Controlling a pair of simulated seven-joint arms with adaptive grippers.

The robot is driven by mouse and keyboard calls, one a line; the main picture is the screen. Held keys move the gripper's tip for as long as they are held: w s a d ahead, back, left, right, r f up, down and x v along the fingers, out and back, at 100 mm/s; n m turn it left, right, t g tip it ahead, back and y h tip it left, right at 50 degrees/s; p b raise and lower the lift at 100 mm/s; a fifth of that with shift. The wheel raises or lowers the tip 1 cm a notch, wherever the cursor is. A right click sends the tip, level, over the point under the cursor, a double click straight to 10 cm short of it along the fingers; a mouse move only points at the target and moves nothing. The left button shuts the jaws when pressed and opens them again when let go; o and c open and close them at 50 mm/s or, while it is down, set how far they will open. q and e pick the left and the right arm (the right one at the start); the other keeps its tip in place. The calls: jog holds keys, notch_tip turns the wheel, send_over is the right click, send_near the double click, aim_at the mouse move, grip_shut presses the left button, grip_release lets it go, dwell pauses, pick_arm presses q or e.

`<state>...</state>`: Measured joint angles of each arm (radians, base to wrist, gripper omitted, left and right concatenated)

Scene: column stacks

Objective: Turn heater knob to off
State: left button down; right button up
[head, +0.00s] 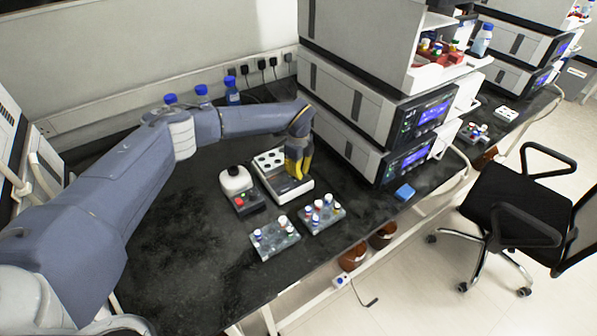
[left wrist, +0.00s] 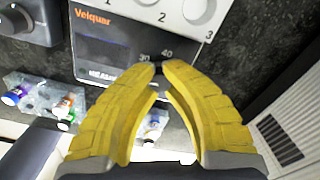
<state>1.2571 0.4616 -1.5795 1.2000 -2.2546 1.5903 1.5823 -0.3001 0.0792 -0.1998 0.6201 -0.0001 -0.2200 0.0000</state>
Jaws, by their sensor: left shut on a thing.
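The heater (head: 264,180) is a white block with a dark front panel and round wells on top, standing on the black bench. In the left wrist view its panel (left wrist: 105,48) reads "Velquar", with the numbers 30 and 40 showing on a dial. My left gripper (head: 297,175) reaches down at the heater's front right. In the left wrist view its yellow fingers (left wrist: 159,70) close on the small dark knob (left wrist: 158,66). The fingers cover most of the knob and dial, so I cannot read its setting. My right gripper is not in view.
A mixer (head: 239,190) with a white top stands left of the heater. Two vial racks (head: 275,238) (head: 322,215) sit in front. Blue-capped bottles (head: 232,92) stand behind my arm.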

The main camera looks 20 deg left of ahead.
pick_arm(q)
jog(key=shift+n, duration=2)
jog(key=c, duration=1.2)
grip_release()
jog(key=shift+c, duration=0.2)
notch_tip(320, 180, up, 12)
